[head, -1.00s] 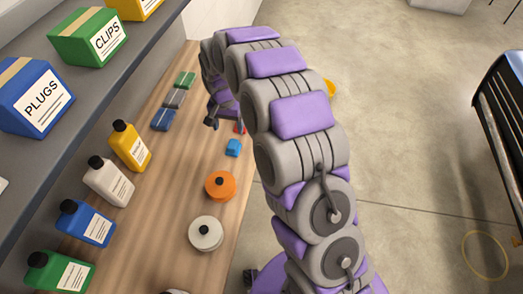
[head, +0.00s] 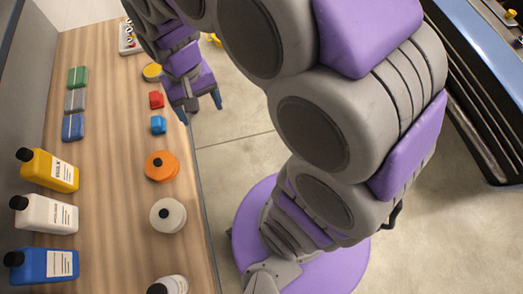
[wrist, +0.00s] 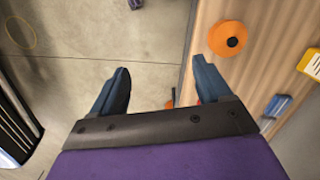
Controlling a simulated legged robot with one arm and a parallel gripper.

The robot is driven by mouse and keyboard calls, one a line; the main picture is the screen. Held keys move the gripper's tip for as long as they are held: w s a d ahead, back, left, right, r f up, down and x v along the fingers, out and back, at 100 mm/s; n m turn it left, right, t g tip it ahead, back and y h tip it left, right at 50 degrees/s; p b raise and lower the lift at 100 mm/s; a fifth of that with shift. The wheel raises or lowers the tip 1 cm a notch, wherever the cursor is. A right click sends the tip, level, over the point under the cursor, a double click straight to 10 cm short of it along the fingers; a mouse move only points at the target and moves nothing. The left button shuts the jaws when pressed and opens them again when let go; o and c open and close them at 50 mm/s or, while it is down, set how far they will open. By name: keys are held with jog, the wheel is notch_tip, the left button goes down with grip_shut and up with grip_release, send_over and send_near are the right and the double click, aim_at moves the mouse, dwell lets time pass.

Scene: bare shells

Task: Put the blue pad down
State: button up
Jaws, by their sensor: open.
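The blue pad (head: 72,127) lies flat on the wooden bench, at the near end of a row with a grey pad (head: 75,100) and a green pad (head: 78,77). In the wrist view the blue pad (wrist: 276,105) shows at the right, well apart from the fingers. My gripper (head: 201,109) is open, with nothing between its fingers. It hangs by the bench's right edge, to the right of the pads. In the wrist view the gap between the fingers (wrist: 160,70) shows only floor and bench edge.
An orange spool (head: 161,166) and a white spool (head: 168,215) sit nearer. Several bottles (head: 48,170) line the left side.

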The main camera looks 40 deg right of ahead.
jog(key=s+d, duration=0.2)
jog(key=s, duration=0.7)
jog(key=s+d+n, duration=0.1)
jog(key=s+d, duration=0.1)
jog(key=s, duration=0.7)
jog(key=shift+d+r+g, duration=0.25)
jog(key=shift+r+g, duration=0.15)
jog(key=shift+r, duration=0.05)
jog(key=shift+f+b, duration=0.9)
jog(key=shift+f, duration=0.05)
jog(key=shift+o, duration=0.4)
